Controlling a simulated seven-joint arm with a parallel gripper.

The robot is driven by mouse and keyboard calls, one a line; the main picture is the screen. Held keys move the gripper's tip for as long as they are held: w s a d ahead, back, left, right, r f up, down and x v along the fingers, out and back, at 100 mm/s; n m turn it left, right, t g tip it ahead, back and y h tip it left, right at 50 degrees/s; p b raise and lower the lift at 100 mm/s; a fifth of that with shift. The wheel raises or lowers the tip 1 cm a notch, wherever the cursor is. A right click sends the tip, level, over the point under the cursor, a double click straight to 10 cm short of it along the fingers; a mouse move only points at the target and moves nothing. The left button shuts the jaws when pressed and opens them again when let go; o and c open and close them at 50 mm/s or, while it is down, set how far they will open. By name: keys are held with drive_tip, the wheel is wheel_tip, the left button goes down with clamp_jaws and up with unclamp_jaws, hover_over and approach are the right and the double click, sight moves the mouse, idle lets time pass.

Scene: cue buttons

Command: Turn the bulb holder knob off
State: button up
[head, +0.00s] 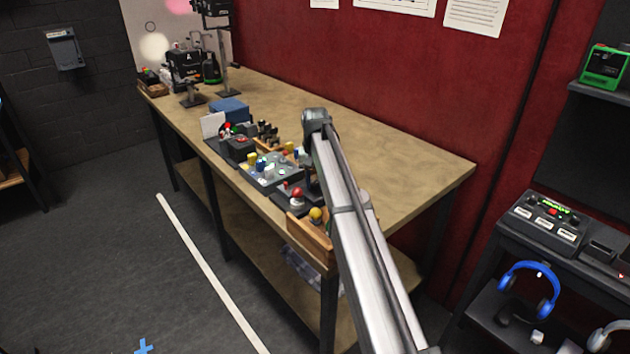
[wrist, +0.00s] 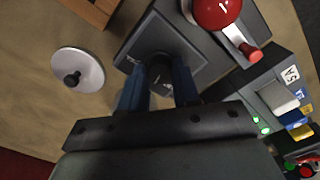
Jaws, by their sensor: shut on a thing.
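In the wrist view, a dark square base (wrist: 190,58) lies on the workbench with a dark round knob (wrist: 160,72) on it, which I take to be the bulb holder and its knob. My gripper (wrist: 159,84) is shut on the knob, with one blue finger on each side of it. The gripper body hides the near part of the base. No marking that tells on from off is readable. In the head view, my arm hides the gripper and the knob.
A red dome (wrist: 217,10) and a red-tipped lever (wrist: 250,53) stand close on the right. A button panel (wrist: 280,98) is further right. A white disc with a dark knob (wrist: 73,78) lies left. The bench (head: 400,150) is clear toward the red wall.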

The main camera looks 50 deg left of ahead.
sight(315, 184)
drive_tip(key=n, duration=0.4)
drive_tip(key=shift+n, duration=0.3)
drive_tip(key=n, duration=0.4)
drive_tip(key=shift+n, duration=0.4)
drive_tip(key=o, duration=1.1)
drive_tip(key=shift+c, duration=0.2)
drive_tip(key=shift+r, duration=0.15)
wheel_tip(315, 184, up, 14)
drive_tip(key=shift+f, duration=0.2)
